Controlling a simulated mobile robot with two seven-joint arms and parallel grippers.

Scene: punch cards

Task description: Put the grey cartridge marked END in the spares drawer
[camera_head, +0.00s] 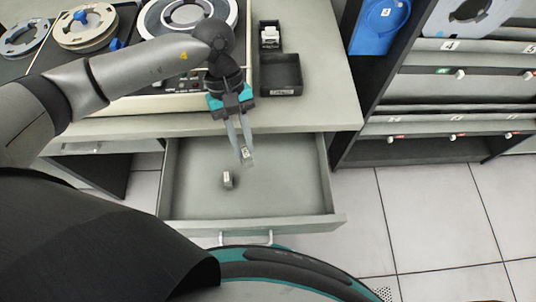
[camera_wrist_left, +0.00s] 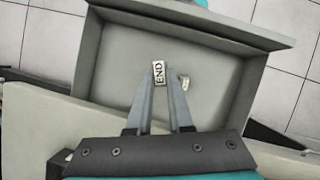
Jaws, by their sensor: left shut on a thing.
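The grey cartridge marked END (camera_wrist_left: 159,73) is between the fingertips of my left gripper (camera_wrist_left: 161,85), which is shut on it. In the head view the cartridge (camera_head: 247,155) hangs at the tips of my left gripper (camera_head: 243,146), over the inside of the open drawer (camera_head: 290,190). I cannot tell how far it is above the drawer floor. A second small grey cartridge (camera_head: 227,179) stands in the drawer, nearer its front. It also shows in the wrist view (camera_wrist_left: 185,83), just right of the fingers. My right gripper is not in view.
Behind the drawer, the desk top (camera_head: 315,105) holds a black tray (camera_head: 281,74), a smaller black tray with a pale item (camera_head: 269,36), and a tape deck (camera_head: 190,15) with reels. A shelf rack (camera_head: 440,110) stands at right. The right part of the drawer is clear.

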